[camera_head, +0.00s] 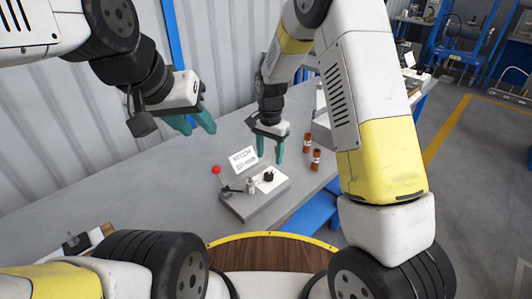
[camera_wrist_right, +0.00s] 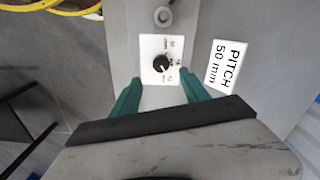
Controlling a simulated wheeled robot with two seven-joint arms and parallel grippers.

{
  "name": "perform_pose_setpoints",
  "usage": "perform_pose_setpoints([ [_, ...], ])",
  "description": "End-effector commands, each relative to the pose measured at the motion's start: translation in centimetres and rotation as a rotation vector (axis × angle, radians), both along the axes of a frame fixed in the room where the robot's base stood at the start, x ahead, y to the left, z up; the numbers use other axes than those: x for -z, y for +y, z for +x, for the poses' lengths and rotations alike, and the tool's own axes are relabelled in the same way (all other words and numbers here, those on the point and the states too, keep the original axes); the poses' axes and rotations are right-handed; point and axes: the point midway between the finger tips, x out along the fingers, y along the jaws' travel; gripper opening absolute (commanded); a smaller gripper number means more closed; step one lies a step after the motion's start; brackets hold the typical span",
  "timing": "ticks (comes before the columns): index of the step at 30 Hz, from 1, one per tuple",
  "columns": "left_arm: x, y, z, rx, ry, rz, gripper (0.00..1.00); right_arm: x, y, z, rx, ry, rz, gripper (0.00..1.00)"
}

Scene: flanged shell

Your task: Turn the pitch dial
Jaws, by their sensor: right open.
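The pitch dial is a black round knob (camera_head: 268,176) on a white marked plate on top of a grey box (camera_head: 258,203) on the bench. In the right wrist view the dial (camera_wrist_right: 162,65) shows a white pointer mark, with a "PITCH 50 mm" card (camera_wrist_right: 226,66) beside it. My right gripper (camera_head: 269,154) is open and empty, pointing down just above and behind the dial. In the right wrist view its fingertips (camera_wrist_right: 158,82) are spread wider than the knob, just short of it, not visibly touching it. My left gripper (camera_head: 195,122) hangs over the bench, apart from the box, fingers apart and empty.
A lever with a red ball (camera_head: 216,169) and a metal post (camera_head: 250,186) stand at the box's left side.

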Motion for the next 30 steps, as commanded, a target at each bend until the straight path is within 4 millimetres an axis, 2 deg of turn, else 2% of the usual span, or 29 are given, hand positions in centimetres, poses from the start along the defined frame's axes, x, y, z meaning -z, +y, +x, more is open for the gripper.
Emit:
perform_pose_setpoints([
  [5, 0.0, 0.0, 0.0, 0.000, 0.000, 0.000, 0.36, 1.6, 0.1, 0.0, 0.006, 0.006, -0.007, 0.53],
  [12, 0.0, 0.0, 0.0, 0.000, 0.000, 0.000, 0.36, 5.4, 0.1, 0.0, 0.005, 0.007, -0.006, 0.53],
  [18, 0.0, 0.0, 0.0, 0.000, 0.000, 0.000, 0.36, 7.8, 0.1, 0.0, 0.005, 0.006, -0.006, 0.53],
  [29, 0.0, 0.0, 0.0, 0.000, 0.000, 0.000, 0.36, 8.3, 0.1, 0.1, 0.005, 0.004, -0.005, 0.53],
  [30, 0.0, 0.0, 0.0, 0.000, 0.000, 0.000, 0.36, 8.3, 0.1, 0.1, 0.005, 0.004, -0.005, 0.46],
])
